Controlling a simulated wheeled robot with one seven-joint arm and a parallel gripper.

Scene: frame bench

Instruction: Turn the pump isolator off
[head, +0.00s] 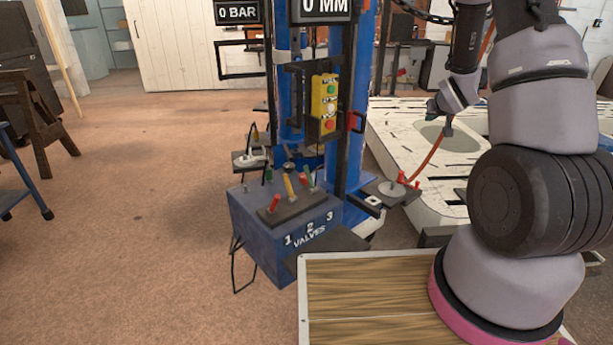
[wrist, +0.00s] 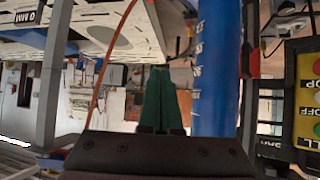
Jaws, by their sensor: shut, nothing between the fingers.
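A yellow control box (head: 325,104) with green, white and red buttons hangs on the blue tower. It also shows upside down at the right edge of the wrist view (wrist: 306,98), partly cut off, with "OFF" readable. A small red part (head: 353,122) sits on a black bracket on the tower's right side. I cannot tell for certain which part is the pump isolator or how it is set. My gripper (head: 431,108) is right of the tower, apart from the box and the red part. Its green fingers (wrist: 160,76) are shut and empty in the wrist view.
A blue valve box (head: 270,245) with several levers stands at the tower's foot. The blue tower (head: 357,60) lies between my gripper and the yellow box. A white frame bench (head: 390,130) and a red hose (head: 431,155) are at right.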

